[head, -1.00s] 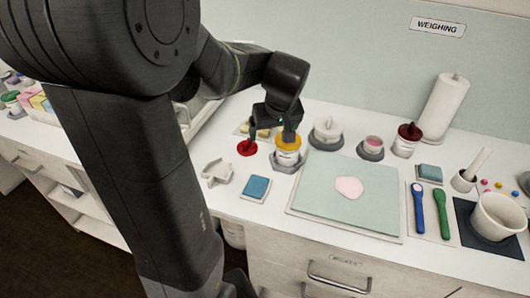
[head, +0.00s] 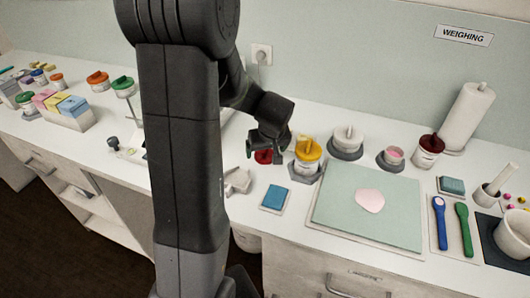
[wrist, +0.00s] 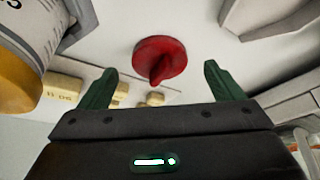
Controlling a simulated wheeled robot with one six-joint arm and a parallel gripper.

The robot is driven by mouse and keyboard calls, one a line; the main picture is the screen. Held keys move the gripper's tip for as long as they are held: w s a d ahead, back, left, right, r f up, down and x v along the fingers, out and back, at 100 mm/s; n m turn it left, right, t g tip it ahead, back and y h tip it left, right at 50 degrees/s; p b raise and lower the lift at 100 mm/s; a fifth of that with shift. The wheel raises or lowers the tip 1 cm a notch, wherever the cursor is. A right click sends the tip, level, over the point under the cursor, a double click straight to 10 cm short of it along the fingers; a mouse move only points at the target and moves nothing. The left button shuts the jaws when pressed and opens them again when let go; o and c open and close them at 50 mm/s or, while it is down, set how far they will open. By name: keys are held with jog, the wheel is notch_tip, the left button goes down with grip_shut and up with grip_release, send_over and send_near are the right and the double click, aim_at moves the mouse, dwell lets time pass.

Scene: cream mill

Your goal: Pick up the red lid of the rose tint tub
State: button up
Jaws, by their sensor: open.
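A round red lid with a pointed knob (head: 263,157) lies on the white counter, left of a tub with a yellow lid (head: 308,150). In the wrist view the red lid (wrist: 160,57) shows whole, knob toward me, lying beyond my fingertips and centred between them. My gripper (head: 270,150) is open and empty, close above the lid and partly in front of it in the head view. The two green fingers (wrist: 160,82) are wide apart and do not visibly touch the lid. An open tub with pink contents (head: 393,156) stands further right.
The yellow-lidded tub (wrist: 18,75) is close beside my gripper. A white scoop-like piece (head: 237,181) and a blue pad (head: 275,197) lie in front. Weights on a board (wrist: 65,88) lie near the fingers. A dark-red-lidded tub (head: 428,153) stands right.

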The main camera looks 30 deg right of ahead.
jog(key=shift+x, duration=1)
jog(key=c, duration=1)
jog(key=shift+c, duration=0.2)
jog(key=shift+r, duration=0.15)
